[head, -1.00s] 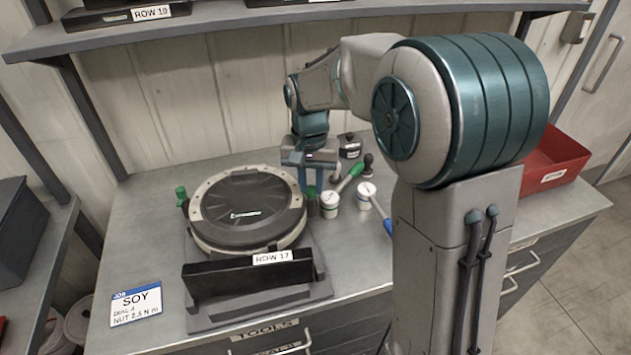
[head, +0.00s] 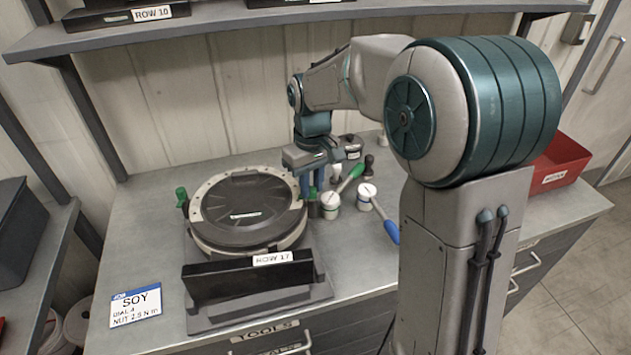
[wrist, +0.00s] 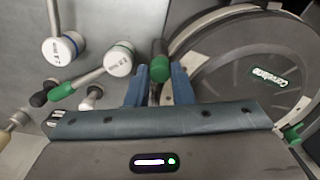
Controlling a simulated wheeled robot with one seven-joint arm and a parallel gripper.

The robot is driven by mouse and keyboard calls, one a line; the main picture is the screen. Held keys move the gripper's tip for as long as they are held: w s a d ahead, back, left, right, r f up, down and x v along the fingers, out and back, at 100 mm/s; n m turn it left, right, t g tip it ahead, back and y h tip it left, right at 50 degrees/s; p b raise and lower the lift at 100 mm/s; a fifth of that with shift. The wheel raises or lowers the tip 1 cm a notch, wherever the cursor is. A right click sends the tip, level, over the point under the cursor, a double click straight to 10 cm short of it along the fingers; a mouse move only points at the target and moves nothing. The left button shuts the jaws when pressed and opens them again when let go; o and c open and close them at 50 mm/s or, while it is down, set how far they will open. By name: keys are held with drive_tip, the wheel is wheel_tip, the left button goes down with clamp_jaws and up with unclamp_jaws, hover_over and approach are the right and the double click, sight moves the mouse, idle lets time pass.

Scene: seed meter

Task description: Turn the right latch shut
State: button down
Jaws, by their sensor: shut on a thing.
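The seed meter (head: 243,207) is a round dark-lidded housing with a pale rim, seated on a dark stand on the bench. Its right latch has a green knob (wrist: 160,69), seen between my fingers in the wrist view. My gripper (head: 312,190) points down at the meter's right side and is shut on this latch; in the wrist view the blue fingers (wrist: 159,85) flank the knob. In the head view the fingers mostly hide the latch. The left latch (head: 181,195) shows its green knob upright at the meter's left edge.
A ROW 17 block (head: 250,273) is in front of the meter. A job card (head: 135,303) lies front left.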

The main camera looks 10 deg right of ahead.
sight(312, 187)
drive_tip(key=shift+n, duration=0.3)
drive_tip(key=c, duration=1.3)
unclamp_jaws()
drive_tip(key=shift+o, duration=0.2)
wheel_tip(312, 187, up, 14)
drive_tip(key=shift+w, duration=0.25)
drive_tip(key=shift+d+f, duration=0.1)
